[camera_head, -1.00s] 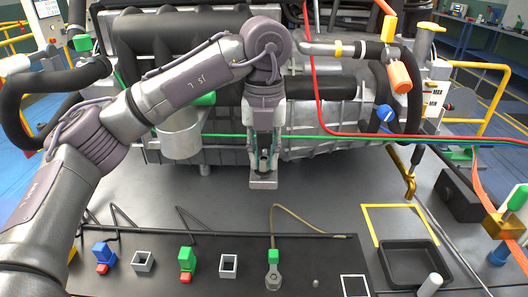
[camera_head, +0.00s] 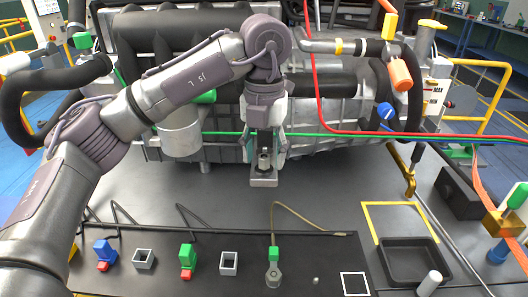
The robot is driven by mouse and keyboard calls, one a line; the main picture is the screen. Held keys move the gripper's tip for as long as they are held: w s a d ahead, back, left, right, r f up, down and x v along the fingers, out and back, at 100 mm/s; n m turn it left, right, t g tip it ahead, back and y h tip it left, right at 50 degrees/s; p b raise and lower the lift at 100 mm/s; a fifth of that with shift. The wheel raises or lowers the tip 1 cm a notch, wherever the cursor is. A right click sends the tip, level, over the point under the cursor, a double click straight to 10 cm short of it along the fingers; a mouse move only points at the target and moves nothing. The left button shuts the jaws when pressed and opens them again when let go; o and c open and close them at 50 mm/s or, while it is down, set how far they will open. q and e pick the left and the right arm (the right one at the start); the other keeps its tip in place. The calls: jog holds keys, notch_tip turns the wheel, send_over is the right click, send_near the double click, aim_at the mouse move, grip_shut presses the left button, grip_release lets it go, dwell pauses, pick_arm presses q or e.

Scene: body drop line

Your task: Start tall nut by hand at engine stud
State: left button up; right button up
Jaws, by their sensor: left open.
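A grey metal bracket (camera_head: 263,181) juts out at the front of the engine (camera_head: 325,118). A small grey upright cylinder, which looks like the tall nut (camera_head: 264,160), stands on this bracket. The stud under it is hidden, so I cannot tell how far the nut sits on it. My left gripper (camera_head: 265,152) points down from above, open, with its fingers apart on either side of the nut. My right gripper is not in view.
A black panel in front holds a green-tagged ring lug (camera_head: 273,268), blue (camera_head: 105,252) and green (camera_head: 187,257) connectors and square sockets. A black tray (camera_head: 410,260) lies at right. Red and green lines run close by the gripper. The grey surface before the bracket is clear.

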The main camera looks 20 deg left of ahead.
pick_arm(q)
notch_tip(320, 180, up, 12)
dwell(0.5)
